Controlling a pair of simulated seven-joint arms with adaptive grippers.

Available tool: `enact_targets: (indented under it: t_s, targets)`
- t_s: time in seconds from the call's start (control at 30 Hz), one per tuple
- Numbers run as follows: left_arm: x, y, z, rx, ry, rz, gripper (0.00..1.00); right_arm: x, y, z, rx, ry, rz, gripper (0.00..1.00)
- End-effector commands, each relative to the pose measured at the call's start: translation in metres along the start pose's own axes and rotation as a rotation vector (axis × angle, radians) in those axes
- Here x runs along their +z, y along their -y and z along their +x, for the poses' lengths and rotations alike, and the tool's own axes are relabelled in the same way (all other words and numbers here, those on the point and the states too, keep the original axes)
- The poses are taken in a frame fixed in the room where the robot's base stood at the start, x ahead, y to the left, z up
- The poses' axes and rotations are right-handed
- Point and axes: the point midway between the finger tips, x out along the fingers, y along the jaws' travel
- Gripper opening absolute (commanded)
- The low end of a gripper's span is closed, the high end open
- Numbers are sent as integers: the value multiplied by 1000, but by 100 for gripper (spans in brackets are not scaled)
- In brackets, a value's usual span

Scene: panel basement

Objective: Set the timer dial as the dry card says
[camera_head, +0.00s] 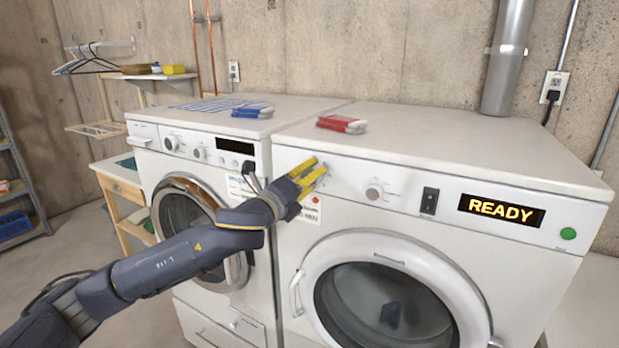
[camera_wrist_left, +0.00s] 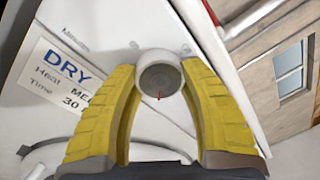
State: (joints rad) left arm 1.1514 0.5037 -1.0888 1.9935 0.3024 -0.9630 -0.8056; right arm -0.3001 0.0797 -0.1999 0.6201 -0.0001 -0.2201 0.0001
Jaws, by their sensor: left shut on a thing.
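My left gripper (camera_head: 318,170) has its yellow fingers at the left part of the dryer's (camera_head: 440,165) front panel. In the left wrist view its fingertips (camera_wrist_left: 158,80) are closed on both sides of a round grey timer dial (camera_wrist_left: 158,76), with "Minutes" printed beside it. A red mark on the dial points toward the bottom of that picture. The dry card (camera_wrist_left: 62,80) reads "DRY", "Heat", "ME..." and "Time", "30"; its right part is hidden behind a finger. In the head view the gripper hides the timer dial. My right gripper is not in view.
A second dial (camera_head: 374,192), a black switch (camera_head: 429,201), a lit "READY" display (camera_head: 501,209) and a green button (camera_head: 568,234) sit further right on the panel. A red-and-white bundle (camera_head: 342,124) lies on the dryer top. A washer (camera_head: 205,150) stands left.

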Motion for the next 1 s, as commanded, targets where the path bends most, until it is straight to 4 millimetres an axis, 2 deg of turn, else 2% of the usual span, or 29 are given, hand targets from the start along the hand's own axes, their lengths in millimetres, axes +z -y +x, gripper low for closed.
enact_targets:
  t_s: [0.37, 0.4, 0.6, 0.63, 1.0]
  targets:
    - [-3, -2, 0, 3, -5, 1, 14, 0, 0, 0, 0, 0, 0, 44]
    - [-3, -2, 0, 3, -5, 1, 46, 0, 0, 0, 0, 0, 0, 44]
    - [-2, -1, 0, 2, -3, 2, 69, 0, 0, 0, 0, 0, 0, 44]
    - [-2, -1, 0, 2, -3, 2, 72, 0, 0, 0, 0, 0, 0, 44]
    - [-1, -1, -7, 1, -1, 3, 72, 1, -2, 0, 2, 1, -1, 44]
